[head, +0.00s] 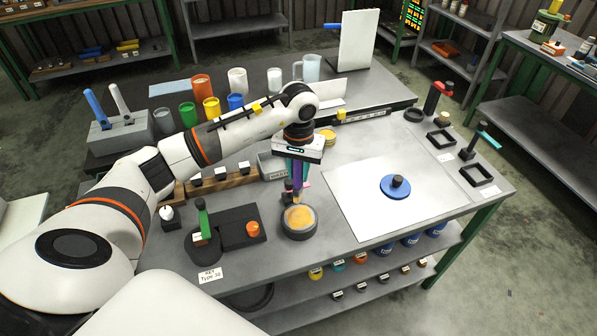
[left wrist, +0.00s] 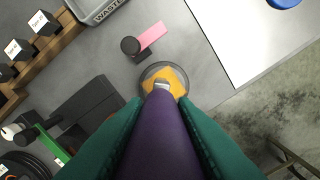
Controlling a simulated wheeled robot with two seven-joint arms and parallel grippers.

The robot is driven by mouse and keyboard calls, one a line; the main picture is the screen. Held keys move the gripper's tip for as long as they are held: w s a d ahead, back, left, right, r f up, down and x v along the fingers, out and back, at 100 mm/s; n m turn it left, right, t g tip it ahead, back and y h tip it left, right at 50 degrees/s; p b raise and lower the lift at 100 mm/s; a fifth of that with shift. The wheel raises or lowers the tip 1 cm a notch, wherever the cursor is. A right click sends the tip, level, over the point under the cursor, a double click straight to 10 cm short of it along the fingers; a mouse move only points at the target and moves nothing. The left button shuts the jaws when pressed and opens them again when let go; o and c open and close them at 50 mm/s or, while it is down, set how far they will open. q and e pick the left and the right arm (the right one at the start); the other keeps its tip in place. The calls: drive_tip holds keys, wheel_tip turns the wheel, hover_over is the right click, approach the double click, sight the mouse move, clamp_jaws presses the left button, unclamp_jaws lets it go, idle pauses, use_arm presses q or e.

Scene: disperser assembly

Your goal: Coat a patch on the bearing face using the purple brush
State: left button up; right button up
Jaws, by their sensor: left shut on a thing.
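My left gripper (head: 297,168) is shut on the purple brush (head: 297,178), which points downward. In the left wrist view the purple brush (left wrist: 160,135) lies between the green fingers of my gripper (left wrist: 162,108). Its tip is over a round dark-rimmed dish-like part (head: 299,233) with an orange-yellow face (head: 299,216); this face also shows in the left wrist view (left wrist: 178,82). I cannot tell whether the bristles touch it, or whether this is the bearing face. A blue disc with a dark hub (head: 394,187) lies on a white sheet (head: 350,207). My right gripper is out of view.
A pink piece with a dark round post (left wrist: 131,46) stands close beside the dish. A black block with an orange knob (head: 252,229) and a green-handled tool (head: 202,218) are to its left. A waste bin (head: 270,167) is behind. The white sheet is mostly clear.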

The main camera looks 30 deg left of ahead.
use_arm(q)
drive_tip(key=shift+w+r+p, duration=0.1)
drive_tip(key=shift+r+p, duration=0.25)
drive_tip(key=shift+r, duration=0.95)
